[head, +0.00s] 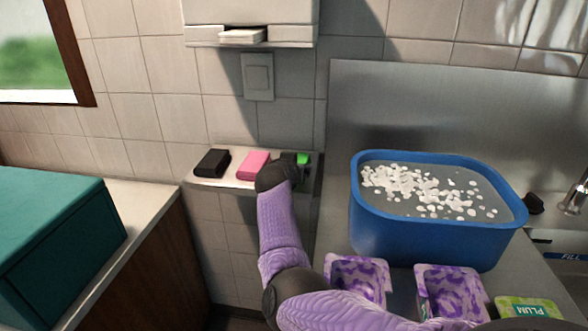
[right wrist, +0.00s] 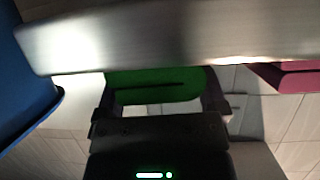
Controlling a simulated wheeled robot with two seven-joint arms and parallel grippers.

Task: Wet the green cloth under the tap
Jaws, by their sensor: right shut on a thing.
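The green cloth (head: 304,158) is at the right end of a small wall shelf (head: 232,183), mostly hidden behind my right gripper (head: 290,160). In the right wrist view the green cloth (right wrist: 155,86) spans the space between the two fingers of my right gripper (right wrist: 160,100), which is shut on it. A pale metal edge crosses in front of the cloth's upper part there. Whether the cloth still touches the shelf is hidden. The tap (head: 576,195) is partly visible at the far right edge, beyond the blue tub. My left gripper is not in view.
A pink block (head: 253,165) and a black block (head: 213,163) lie left of the cloth. A blue tub (head: 430,235) of water with white foam stands between shelf and tap.

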